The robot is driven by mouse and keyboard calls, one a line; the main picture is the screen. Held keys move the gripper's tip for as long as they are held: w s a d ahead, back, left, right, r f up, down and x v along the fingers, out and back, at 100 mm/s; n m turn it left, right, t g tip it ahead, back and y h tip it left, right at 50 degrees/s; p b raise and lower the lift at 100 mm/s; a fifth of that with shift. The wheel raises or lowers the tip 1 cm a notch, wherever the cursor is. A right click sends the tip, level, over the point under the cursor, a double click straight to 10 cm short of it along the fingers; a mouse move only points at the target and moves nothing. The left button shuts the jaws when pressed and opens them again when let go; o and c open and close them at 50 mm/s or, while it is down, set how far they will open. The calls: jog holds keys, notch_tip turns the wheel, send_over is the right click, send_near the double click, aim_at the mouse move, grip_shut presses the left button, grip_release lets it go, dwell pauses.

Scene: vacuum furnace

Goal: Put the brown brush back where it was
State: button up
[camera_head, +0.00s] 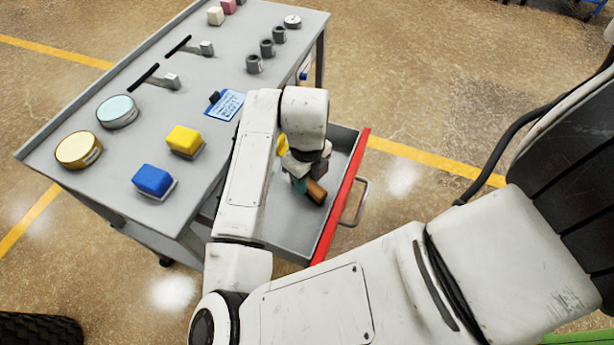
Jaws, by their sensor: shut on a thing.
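The brown brush (316,191) shows as a short brown piece at the tip of my gripper (304,182). My gripper points down over the open drawer (285,232), which has a grey inside and a red front. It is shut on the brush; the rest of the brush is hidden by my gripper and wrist. I cannot tell whether the brush touches the drawer floor. A small teal patch shows beside the brush, and I cannot tell what it belongs to.
The grey cart top (215,75) holds a blue block (152,180), a yellow block (184,140), two round tins, levers and several small dark cylinders. A yellow thing (282,146) is partly hidden behind my wrist. The drawer handle (357,203) sticks out right; floor beyond is clear.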

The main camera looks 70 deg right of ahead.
jog(key=o, duration=1)
notch_tip(320, 180, up, 12)
jog(key=shift+r+p, duration=0.15)
jog(key=shift+p, duration=0.55)
jog(key=shift+d, duration=0.1)
